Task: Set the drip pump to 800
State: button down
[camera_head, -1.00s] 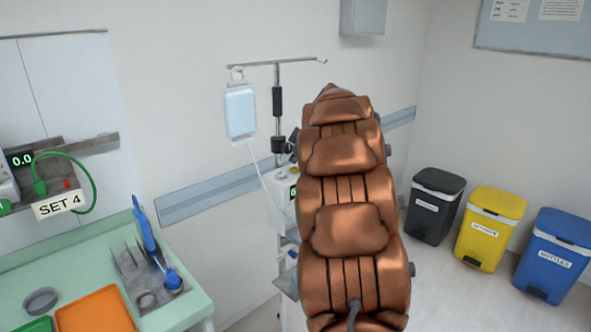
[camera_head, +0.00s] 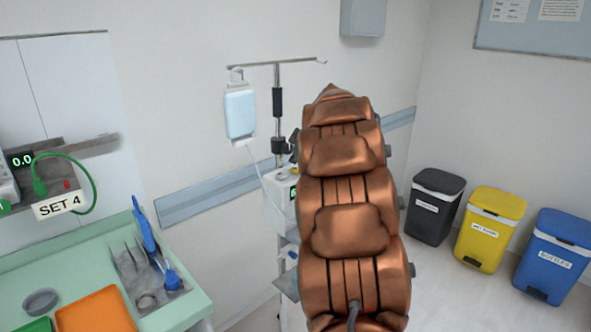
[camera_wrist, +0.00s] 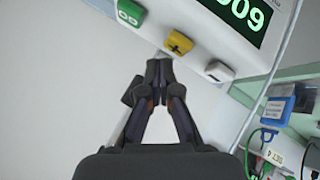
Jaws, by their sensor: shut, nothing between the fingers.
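The drip pump (camera_head: 276,210) is a white box on a stand below the drip bag (camera_head: 240,113), partly hidden behind my arm in the head view. In the wrist view its panel appears upside down. The green-lit display (camera_wrist: 243,14), cut by the top edge, seems to read 600. Below it are a green button (camera_wrist: 130,13), a yellow plus button (camera_wrist: 179,43) and a grey button (camera_wrist: 218,71). My gripper (camera_wrist: 159,68) is shut and empty, with its tips just short of the yellow button in the picture. I cannot tell whether they touch. My gripper is hidden in the head view.
A green counter (camera_head: 190,303) at left holds an orange tray (camera_head: 95,312) and tools. A device marked SET 4 (camera_head: 60,204) stands behind it. Black (camera_head: 434,207), yellow (camera_head: 490,229) and blue (camera_head: 554,256) bins stand at right. Floor before them is clear.

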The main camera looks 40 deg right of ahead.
jog(key=shift+f+b, duration=0.9)
jog(key=shift+b, duration=0.55)
dwell(0.8)
jog(key=shift+r, duration=0.1)
dwell(0.3)
jog(key=shift+r, duration=0.8)
jog(key=shift+r+p, duration=0.85)
jog(key=shift+r, duration=1.7)
